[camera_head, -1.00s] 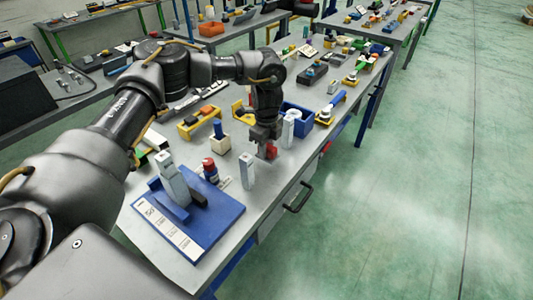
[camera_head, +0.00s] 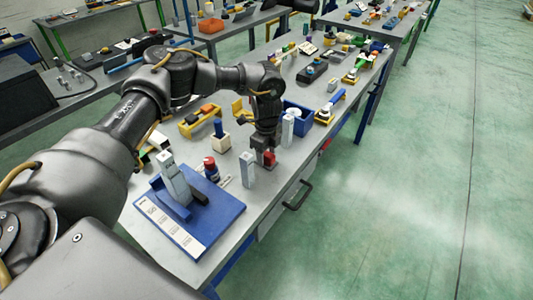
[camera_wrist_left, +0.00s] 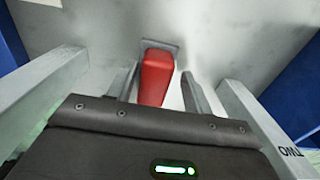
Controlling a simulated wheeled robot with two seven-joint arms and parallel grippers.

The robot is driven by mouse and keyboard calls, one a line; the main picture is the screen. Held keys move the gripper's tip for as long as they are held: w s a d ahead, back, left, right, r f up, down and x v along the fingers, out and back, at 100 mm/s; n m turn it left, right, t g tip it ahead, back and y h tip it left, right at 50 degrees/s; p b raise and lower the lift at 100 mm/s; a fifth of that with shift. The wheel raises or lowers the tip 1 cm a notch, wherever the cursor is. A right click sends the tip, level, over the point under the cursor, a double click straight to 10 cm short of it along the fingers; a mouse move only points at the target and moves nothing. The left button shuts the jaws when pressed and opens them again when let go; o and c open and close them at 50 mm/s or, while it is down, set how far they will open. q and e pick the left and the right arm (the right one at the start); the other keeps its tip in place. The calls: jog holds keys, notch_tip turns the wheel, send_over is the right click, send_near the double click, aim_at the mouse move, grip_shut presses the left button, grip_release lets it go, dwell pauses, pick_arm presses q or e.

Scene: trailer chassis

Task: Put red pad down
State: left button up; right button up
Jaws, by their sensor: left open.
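The red pad (camera_head: 269,158) stands on the grey workbench under my left gripper in the head view. In the left wrist view the red pad (camera_wrist_left: 155,76) lies between the two fingers, with a dark grey edge at its far end. My left gripper (camera_head: 264,156) points down over it. In the wrist view the fingers of the left gripper (camera_wrist_left: 160,90) are apart, with gaps on both sides of the pad. My right gripper is not in view.
Light grey upright blocks stand close by on both sides (camera_head: 248,170) (camera_head: 287,130). A blue plate (camera_head: 225,207) with grey blocks lies nearer me. A blue bin (camera_head: 299,117) stands behind. The workbench's right edge is close.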

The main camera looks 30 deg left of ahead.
aim_at(267, 152)
pick_arm(q)
notch_tip(267, 152, up, 12)
jog(key=b, duration=0.2)
jog(key=shift+r, duration=0.15)
dwell(0.5)
